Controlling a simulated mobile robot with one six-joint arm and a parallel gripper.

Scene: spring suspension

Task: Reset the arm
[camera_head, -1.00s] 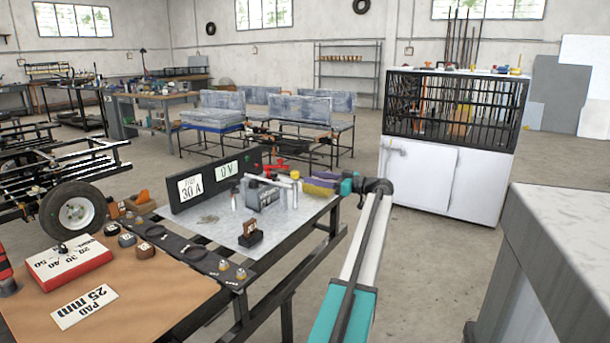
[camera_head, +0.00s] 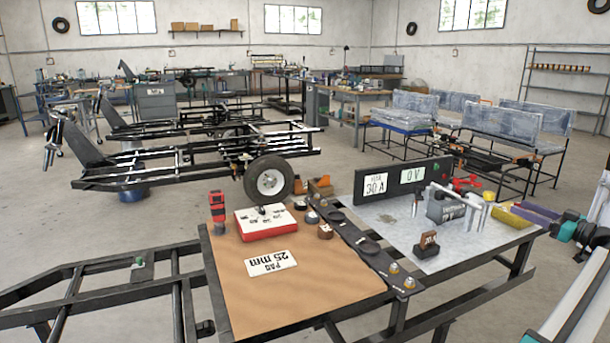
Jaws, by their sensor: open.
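My arm stands at the right edge, with its white and teal link running up from the bottom right corner. My gripper end (camera_head: 562,230), teal and black, is just beyond the right end of the grey-topped bench (camera_head: 385,225). It is open, and I see nothing held in it. The jaws are small and hard to make out. Part of the arm is cut off by the picture edge.
A display panel (camera_head: 402,182) reads 30 A and 0 V. A black frame (camera_head: 90,270) lies left, a wheeled chassis (camera_head: 268,178) behind. Floor shows beyond the bench.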

